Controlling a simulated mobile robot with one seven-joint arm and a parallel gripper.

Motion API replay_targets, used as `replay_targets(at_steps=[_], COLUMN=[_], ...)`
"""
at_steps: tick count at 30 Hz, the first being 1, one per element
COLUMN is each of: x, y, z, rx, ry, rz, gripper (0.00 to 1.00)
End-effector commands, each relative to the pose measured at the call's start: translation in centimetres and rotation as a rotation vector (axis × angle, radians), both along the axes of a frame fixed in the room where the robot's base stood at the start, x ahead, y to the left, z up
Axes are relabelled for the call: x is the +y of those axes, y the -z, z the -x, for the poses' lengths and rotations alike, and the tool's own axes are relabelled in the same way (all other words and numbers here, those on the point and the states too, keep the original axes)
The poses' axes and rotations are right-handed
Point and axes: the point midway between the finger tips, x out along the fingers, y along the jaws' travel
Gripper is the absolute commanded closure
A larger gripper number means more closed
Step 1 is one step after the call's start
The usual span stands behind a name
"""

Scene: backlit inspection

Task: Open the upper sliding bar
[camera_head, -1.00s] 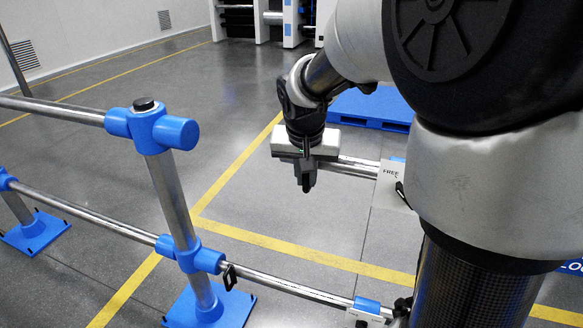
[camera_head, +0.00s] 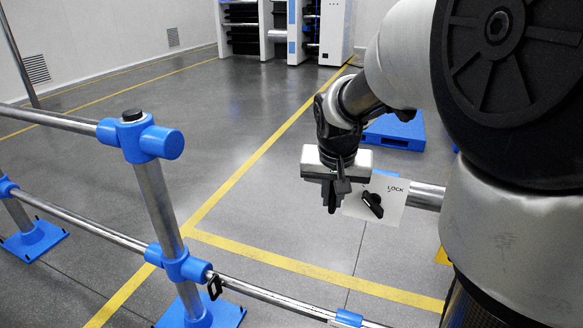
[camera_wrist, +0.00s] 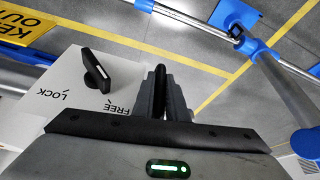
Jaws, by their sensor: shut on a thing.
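The upper sliding bar (camera_head: 428,196) is a silver tube at the right, running through a white lock panel (camera_head: 398,212) marked LOCK. A black lever (camera_head: 372,204) sits on the panel. In the wrist view, the panel (camera_wrist: 62,115) shows LOCK and FREE, and one end of the lever (camera_wrist: 97,70) lies toward FREE. My gripper (camera_head: 333,205) is at the bar's left end, close beside the panel. In the wrist view, my gripper (camera_wrist: 163,85) is shut on a slim black piece, apparently the bar's handle (camera_wrist: 160,82). Its join to the bar is hidden.
A blue-jointed post (camera_head: 160,200) with an upper rail (camera_head: 45,118) and a lower bar (camera_head: 275,298) stands at the left. The space between post and gripper is clear. A blue pallet (camera_head: 395,132) lies behind. A yellow sign (camera_wrist: 22,28) is left in the wrist view.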

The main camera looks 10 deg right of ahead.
Motion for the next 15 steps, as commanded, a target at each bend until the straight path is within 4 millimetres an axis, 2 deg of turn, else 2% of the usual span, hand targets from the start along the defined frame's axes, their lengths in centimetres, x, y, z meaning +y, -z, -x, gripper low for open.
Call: replay_targets(at_steps=[8,9,11,15], x=[-0.06,-0.06,-0.05,-0.03], y=[-0.12,-0.12,-0.11,-0.07], z=[-0.06,-0.07,-0.07,-0.05], rx=[-0.003,-0.003,-0.003,-0.002], ry=[0.001,0.001,0.001,0.000], rz=[0.001,0.001,0.001,0.001], gripper=[1.00,0.81,0.71,0.69])
